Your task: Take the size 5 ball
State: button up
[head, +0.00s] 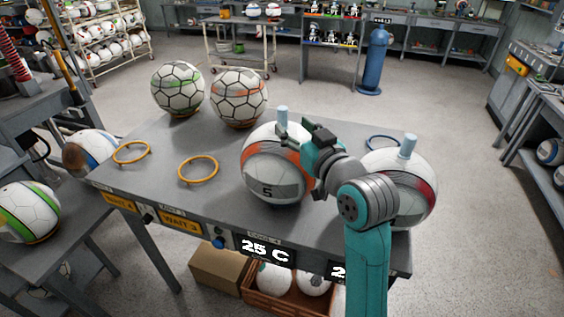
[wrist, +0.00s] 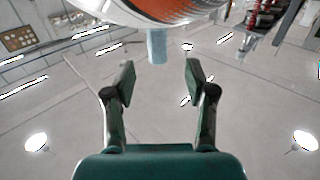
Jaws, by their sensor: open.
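The size 5 ball (head: 268,188) is white and grey with orange patches and a dark "5" on its front. It sits on the grey table, with a pale blue peg (head: 282,116) upright on its top. My gripper (head: 298,138) is open and empty beside the peg, at the ball's upper right, hiding part of the ball. In the wrist view the ball (wrist: 150,12) fills the top edge and its peg (wrist: 157,46) points down, in line with the gap between my open fingers (wrist: 161,76). I cannot tell whether the fingers touch the ball.
A second ball with a peg (head: 425,185) stands on the table (head: 215,208) at the right, partly behind my arm. Two black-seamed balls (head: 178,88) (head: 239,97) sit at the back left. Yellow rings (head: 198,182) lie on the table's left part. A crate of balls (head: 265,302) is below.

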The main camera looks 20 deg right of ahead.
aim_at(285, 116)
jog(key=shift+w+a, duration=0.15)
jog(key=shift+w, duration=1.3)
jog(key=shift+w+a, duration=0.15)
jog(key=shift+w, duration=1.25)
jog(key=shift+r, duration=0.1)
grip_shut()
